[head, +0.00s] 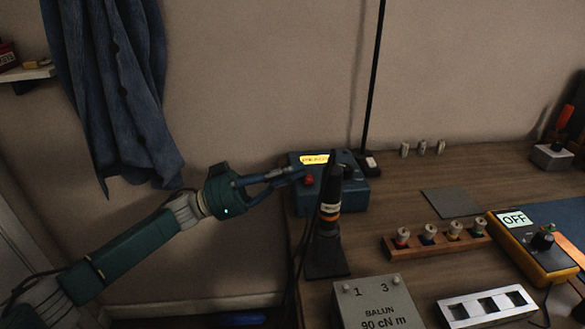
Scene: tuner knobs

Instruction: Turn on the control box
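A blue box (355,192) stands at the back left of the bench, with a lit yellow label (314,159) and a red knob or button (309,180) on top. A yellow box (530,262) at the right has a display reading "OFF" and a black knob (542,241). I cannot tell for certain which is the control box. My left gripper (298,173) reaches in from the left. Its fingertips are close together, in front of the blue box's left part near the red knob. Contact is unclear. It appears shut and empty. My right gripper is out of view.
A black upright tool with an orange band (329,210) stands in front of the blue box. A wooden rack (435,246) holds several spools. A grey "BALUN" box (378,303) and a metal tray (487,307) lie in front. A grey pad (452,203) lies behind the rack.

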